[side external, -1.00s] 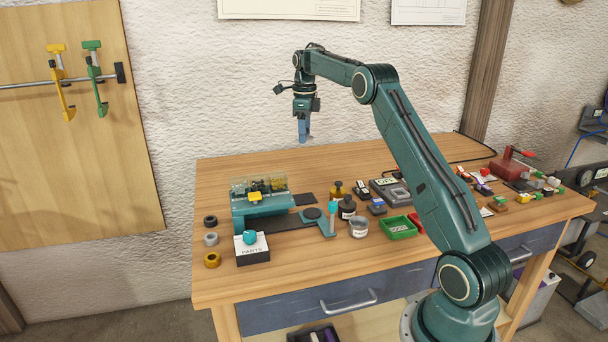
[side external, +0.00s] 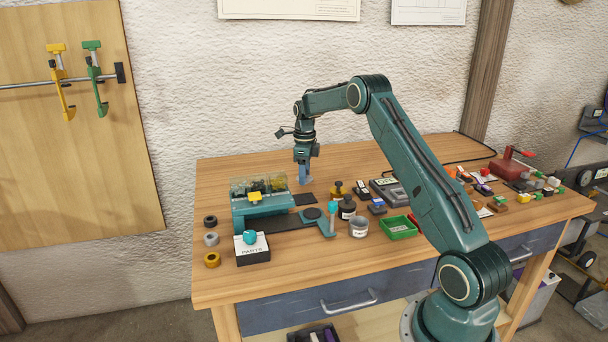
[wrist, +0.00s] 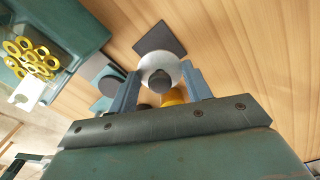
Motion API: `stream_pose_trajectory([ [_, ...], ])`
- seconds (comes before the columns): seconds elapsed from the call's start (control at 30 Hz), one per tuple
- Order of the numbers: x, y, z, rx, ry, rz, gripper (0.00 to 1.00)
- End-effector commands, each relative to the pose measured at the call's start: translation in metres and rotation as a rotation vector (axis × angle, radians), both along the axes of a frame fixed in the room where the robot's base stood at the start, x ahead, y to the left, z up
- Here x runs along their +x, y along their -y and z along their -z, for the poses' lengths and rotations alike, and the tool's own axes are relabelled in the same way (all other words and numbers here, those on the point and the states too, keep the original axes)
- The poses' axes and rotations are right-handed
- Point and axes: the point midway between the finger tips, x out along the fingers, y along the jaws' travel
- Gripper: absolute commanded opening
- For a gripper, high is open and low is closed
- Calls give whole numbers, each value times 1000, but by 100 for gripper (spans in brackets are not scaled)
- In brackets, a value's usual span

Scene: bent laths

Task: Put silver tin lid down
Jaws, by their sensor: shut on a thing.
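The silver tin lid (wrist: 174,67), a round pale disc with a dark knob (wrist: 160,82), is between the two blue-grey fingers of my gripper (wrist: 162,87) in the wrist view. The gripper is shut on it. In the side external view my gripper (side external: 305,180) points down just above the back of the bench, right of the teal box; the lid cannot be made out there. A dark square pad (wrist: 161,39) lies just beyond the lid in the wrist view. It also shows on the bench in the side view (side external: 307,199).
The teal box (side external: 262,206) with clear compartments stands close to the left of my gripper; yellow rings (wrist: 30,55) lie in it. A yellow-brown pot (side external: 338,191) and a dark jar (side external: 347,207) stand to the right. The bench behind is clear.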

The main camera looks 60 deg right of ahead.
Motion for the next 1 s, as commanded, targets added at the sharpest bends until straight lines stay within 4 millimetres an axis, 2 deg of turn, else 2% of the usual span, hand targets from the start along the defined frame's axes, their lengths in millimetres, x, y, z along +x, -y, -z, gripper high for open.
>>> stream_pose_trajectory([
  [0.13, 0, 0, 16, 1, -1, 0, 28],
  [0.47, 0, 0, 23, 0, 0, 0, 28],
  [0.8, 0, 0, 58, 1, -1, 0, 28],
  [1.0, 0, 0, 62, 0, 0, 0, 28],
])
